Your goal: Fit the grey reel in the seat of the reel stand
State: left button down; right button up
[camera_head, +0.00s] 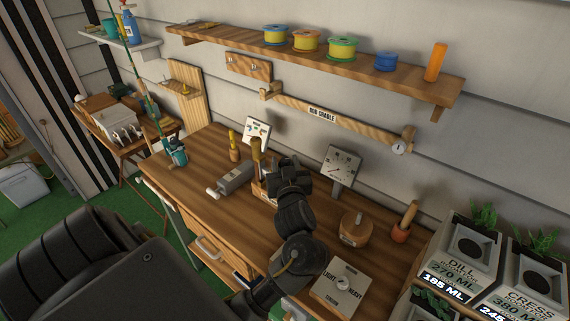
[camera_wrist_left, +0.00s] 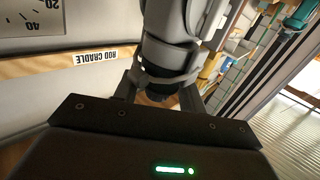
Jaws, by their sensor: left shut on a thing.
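My left gripper (camera_head: 278,178) is over the middle of the workbench. In the left wrist view it is shut on a light-grey rounded thing (camera_wrist_left: 172,28), which I take for the grey reel. Its lower part runs out of that view, and in the head view the gripper and wrist mostly hide it. A small wooden stand (camera_head: 263,188) is just left of the gripper and partly covered by it; it looks like the reel stand. I cannot see its seat clearly, nor whether the held thing touches it. My right gripper is not in view.
A grey block with a cream knob (camera_head: 237,178) lies left of the stand. A dial (camera_head: 342,165) stands behind right, and a round wooden pot (camera_head: 355,229) is to the right. A rod with a teal reel (camera_head: 177,156) stands at the bench's left end. The front-left bench top is clear.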

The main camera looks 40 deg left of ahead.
pick_arm(q)
jog(key=shift+s+p, duration=0.1)
jog(key=shift+p, duration=1.15)
dwell(2.2)
jog(key=shift+f+b, duration=0.95)
jog(key=shift+f, duration=0.3)
dwell(0.8)
jog(key=shift+c, duration=0.6)
grip_release()
jog(key=shift+d, duration=0.15)
jog(key=shift+s+d+r+p, duration=0.3)
jog(key=shift+s+d+p, duration=0.3)
jog(key=shift+p, duration=0.05)
jog(key=shift+s+d+r+p, duration=0.35)
jog(key=shift+s+d+p, duration=0.2)
jog(key=shift+p, duration=0.15)
jog(key=shift+s+d+r+p, duration=0.3)
jog(key=shift+s+d+p, duration=0.3)
jog(key=shift+p, duration=0.05)
